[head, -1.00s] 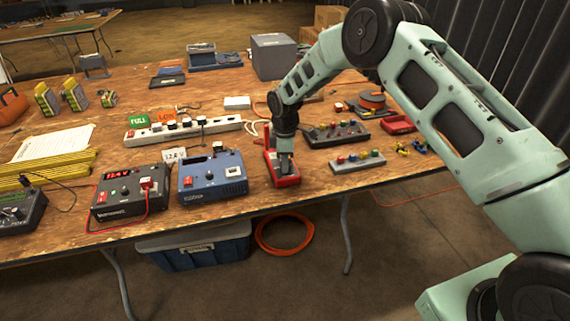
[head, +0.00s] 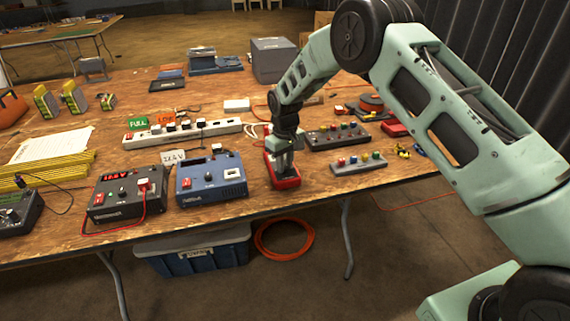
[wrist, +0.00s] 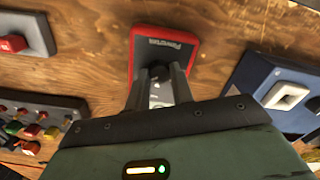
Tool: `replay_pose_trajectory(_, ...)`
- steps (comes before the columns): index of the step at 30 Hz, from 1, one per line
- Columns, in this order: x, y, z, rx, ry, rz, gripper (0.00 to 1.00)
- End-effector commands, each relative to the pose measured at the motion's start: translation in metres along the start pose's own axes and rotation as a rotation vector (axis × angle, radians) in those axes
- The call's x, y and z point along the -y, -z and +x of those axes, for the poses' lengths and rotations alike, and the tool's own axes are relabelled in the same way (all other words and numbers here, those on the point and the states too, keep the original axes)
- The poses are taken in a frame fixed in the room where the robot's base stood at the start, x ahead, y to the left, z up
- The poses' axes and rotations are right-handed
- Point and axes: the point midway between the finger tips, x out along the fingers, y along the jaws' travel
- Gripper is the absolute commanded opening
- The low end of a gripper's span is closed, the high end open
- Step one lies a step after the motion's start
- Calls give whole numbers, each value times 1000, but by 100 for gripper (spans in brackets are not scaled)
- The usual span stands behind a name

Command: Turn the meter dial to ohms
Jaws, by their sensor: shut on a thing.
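The red meter (head: 289,182) with a dark face lies near the front edge of the table, right of the blue charger. In the wrist view the meter (wrist: 187,40) shows its red rim and white lettering at one end. My gripper (head: 284,168) points down over the meter. In the wrist view my gripper (wrist: 160,82) is shut on the round black dial (wrist: 160,72). The dial's pointer and the scale marks, including ohms, are hidden or too small to read.
A blue charger (head: 212,178) and a black charger (head: 128,192) stand to the left. A grey box with coloured terminals (head: 358,163) is close on the right, and a black one (head: 336,136) is behind it. A power strip (head: 184,132) lies behind the chargers.

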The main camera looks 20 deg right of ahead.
Motion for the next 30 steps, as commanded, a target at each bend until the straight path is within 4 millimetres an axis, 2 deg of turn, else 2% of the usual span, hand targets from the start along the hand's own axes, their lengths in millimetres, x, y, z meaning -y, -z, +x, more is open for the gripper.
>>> replay_pose_trajectory(12, 0, 0, -1, -1, 0, 143, 0)
replay_pose_trajectory(26, 0, 0, -1, -1, -1, 154, 0)
replay_pose_trajectory(27, 0, 0, -1, -1, -1, 154, 32)
replay_pose_trajectory(29, 0, 0, 0, -1, -1, 154, 46)
replay_pose_trajectory(30, 0, 0, 0, -1, -1, 154, 46)
